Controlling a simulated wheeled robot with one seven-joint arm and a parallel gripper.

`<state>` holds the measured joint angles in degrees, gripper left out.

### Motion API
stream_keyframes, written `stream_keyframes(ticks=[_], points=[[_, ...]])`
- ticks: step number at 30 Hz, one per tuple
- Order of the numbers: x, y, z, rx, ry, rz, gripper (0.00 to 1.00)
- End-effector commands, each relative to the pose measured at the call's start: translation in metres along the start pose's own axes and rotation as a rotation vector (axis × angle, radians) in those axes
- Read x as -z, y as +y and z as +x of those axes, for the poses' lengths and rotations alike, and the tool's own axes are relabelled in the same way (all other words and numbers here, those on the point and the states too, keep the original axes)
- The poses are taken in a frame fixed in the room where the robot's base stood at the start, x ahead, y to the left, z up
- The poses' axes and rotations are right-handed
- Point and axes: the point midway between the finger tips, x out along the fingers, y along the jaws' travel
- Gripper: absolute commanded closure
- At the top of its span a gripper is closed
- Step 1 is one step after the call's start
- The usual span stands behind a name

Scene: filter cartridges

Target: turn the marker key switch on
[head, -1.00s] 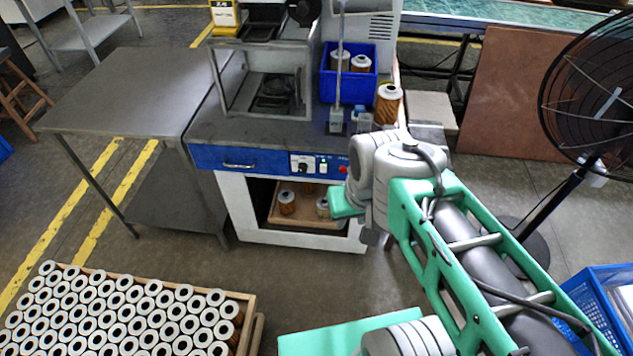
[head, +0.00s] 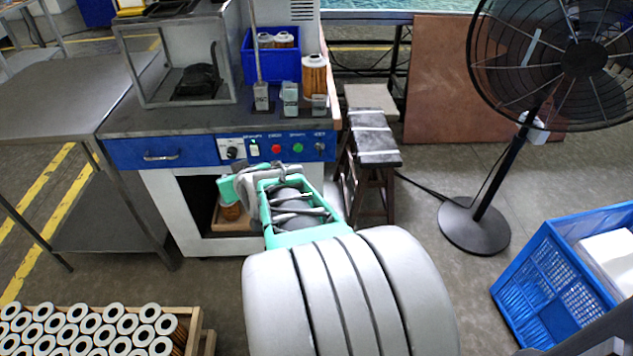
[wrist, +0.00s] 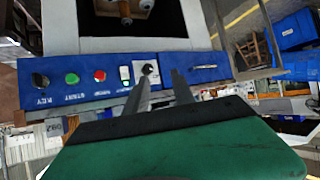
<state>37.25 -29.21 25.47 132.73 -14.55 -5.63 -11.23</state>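The blue control panel (head: 185,152) is on the front of the marking bench. The key switch (wrist: 40,80), a dark round one with a "KEY" label, is at the left end of the panel in the wrist view. In the head view the switch (head: 320,147) is at the panel's right end; its turn position is too small to tell. My gripper (wrist: 160,78) is open and empty, with two grey fingers apart in front of the panel, near the black rotary knob (wrist: 147,69) and to the right of the key switch. In the head view my arm hides the fingers.
Green (wrist: 72,78) and red (wrist: 99,75) buttons lie between key switch and knob. A wooden stool (head: 372,150) stands beside the bench, a fan (head: 480,215) further right. A filter crate (head: 190,318) is at lower left, a blue crate (head: 545,270) at right.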

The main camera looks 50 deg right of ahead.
Motion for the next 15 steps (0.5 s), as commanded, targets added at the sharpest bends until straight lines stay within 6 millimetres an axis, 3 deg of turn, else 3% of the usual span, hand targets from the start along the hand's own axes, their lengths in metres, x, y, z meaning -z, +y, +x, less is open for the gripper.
stream_keyframes(ticks=[1, 3, 6, 9, 12, 15], points=[[-0.04, 0.049, 0.034, -0.088, 0.104, 0.048, 0.7], [-0.052, 0.109, 0.041, -0.206, 0.254, 0.09, 0.7], [-0.068, 0.176, 0.03, -0.357, 0.418, 0.128, 0.7], [-0.076, 0.213, 0.015, -0.455, 0.511, 0.144, 0.7], [-0.073, 0.227, 0.009, -0.489, 0.545, 0.149, 0.7], [-0.064, 0.233, 0.017, -0.488, 0.547, 0.147, 0.7]])
